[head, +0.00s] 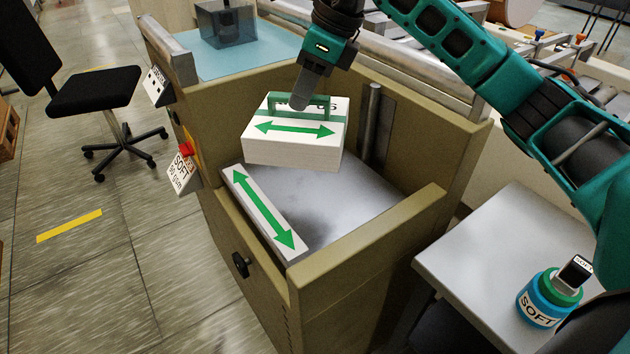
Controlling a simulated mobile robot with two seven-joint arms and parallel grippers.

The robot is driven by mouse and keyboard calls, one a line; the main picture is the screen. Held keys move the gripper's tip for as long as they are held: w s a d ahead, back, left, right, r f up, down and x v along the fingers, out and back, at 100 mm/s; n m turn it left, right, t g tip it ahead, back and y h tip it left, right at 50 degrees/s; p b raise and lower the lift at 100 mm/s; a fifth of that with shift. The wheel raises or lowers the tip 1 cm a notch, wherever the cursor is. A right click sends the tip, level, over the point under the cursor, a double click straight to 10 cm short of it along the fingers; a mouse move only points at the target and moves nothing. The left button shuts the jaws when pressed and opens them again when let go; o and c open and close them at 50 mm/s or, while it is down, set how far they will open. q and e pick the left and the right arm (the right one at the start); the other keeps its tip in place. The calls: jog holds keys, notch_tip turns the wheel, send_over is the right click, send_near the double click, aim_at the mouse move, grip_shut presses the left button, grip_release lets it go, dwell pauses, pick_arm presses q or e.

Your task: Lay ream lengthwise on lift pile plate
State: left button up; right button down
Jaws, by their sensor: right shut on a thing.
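My right gripper (303,97) is shut on the green handle on top of a white paper ream (292,153). It holds the ream above the back part of the grey lift pile plate (345,205). A green double arrow on the ream's top runs left to right in the picture. The bare plate lies inside the tan feeder box. A white strip with a green double arrow (263,212) lies along the plate's left side and runs from upper left to lower right, at an angle to the ream's arrow. My left gripper is not in view.
Tan walls (367,238) enclose the plate, with a metal post (370,122) at the back. A grey side table (490,250) at right carries a blue and green SOFT container (540,300). A black chair (95,90) stands at left on open floor.

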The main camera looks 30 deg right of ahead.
aim_at(309, 110)
jog(key=r+m+h, duration=0.1)
jog(key=m, duration=0.2)
jog(key=w+d+r+m+t, duration=0.1)
jog(key=r+m, duration=0.1)
jog(key=shift+w+d+m+h+b, duration=0.2)
jog(key=shift+m+h+b, duration=0.15)
jog(key=shift+m+h, duration=0.05)
jog(key=m, duration=0.1)
jog(key=d+r+m+h, duration=0.1)
jog(key=shift+w+m+t, duration=0.25)
jog(key=shift+m+t, duration=0.15)
jog(key=shift+f, duration=0.2)
notch_tip(309, 110, down, 14)
jog(key=shift+d+b, duration=0.1)
jog(key=shift+b, duration=0.8)
notch_tip(309, 110, down, 5)
jog(key=shift+f, duration=0.15)
jog(key=c, duration=1)
grip_release()
jog(key=shift+f, duration=0.1)
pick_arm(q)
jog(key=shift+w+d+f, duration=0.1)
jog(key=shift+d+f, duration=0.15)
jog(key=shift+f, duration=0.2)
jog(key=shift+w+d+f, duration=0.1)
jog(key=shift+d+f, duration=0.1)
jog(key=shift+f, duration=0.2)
pick_arm(e)
jog(key=shift+o, duration=0.2)
